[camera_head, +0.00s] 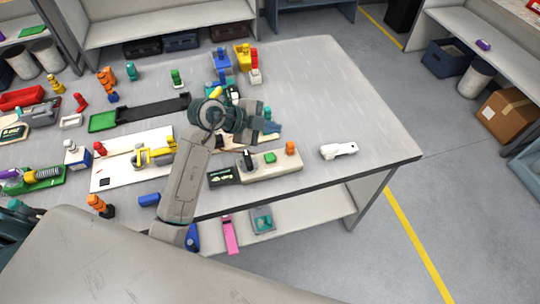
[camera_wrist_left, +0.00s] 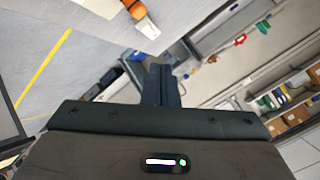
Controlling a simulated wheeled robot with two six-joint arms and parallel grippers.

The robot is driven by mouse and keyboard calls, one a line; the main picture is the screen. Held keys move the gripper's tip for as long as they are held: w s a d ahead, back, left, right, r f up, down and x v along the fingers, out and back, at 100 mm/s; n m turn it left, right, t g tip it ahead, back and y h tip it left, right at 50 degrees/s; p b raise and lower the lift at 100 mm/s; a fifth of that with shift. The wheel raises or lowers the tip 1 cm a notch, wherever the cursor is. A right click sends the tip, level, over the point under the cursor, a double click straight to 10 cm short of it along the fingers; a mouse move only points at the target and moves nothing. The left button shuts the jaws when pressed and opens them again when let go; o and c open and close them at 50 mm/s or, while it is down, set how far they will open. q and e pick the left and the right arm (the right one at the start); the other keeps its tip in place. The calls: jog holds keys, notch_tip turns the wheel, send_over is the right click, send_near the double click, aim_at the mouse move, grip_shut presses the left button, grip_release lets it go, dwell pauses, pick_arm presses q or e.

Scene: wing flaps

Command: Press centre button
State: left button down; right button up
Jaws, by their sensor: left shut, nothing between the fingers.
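A pale control panel (camera_head: 256,172) sits near the table's front edge. It carries a dark knob (camera_head: 248,160), a green button (camera_head: 270,158) in the middle and an orange button (camera_head: 290,148) at the right. My left gripper (camera_head: 270,128) is shut and empty, above and behind the panel, apart from the green button. In the left wrist view its closed fingers (camera_wrist_left: 160,84) show in the middle. An orange piece (camera_wrist_left: 133,8) shows at that view's top edge; the green button is not visible there. My right gripper is not in view.
A white device (camera_head: 338,150) lies right of the panel, with clear grey tabletop (camera_head: 330,90) behind it. A dark display box (camera_head: 223,177) touches the panel's left end. Left of my arm, a white board (camera_head: 120,180) with a yellow clamp (camera_head: 153,156) and several coloured parts crowd the table.

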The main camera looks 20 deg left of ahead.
pick_arm(q)
jog(key=shift+a+f+n+g+y, duration=0.4)
jog(key=shift+a+f+g+y, duration=0.1)
jog(key=shift+a+f+y, duration=0.3)
jog(key=b, duration=0.8)
send_over(266, 157)
notch_tip(266, 157, down, 7)
jog(key=shift+r, duration=0.1)
jog(key=shift+f, duration=0.9)
jog(key=shift+f, duration=0.15)
dwell(0.5)
jog(key=shift+f, duration=0.25)
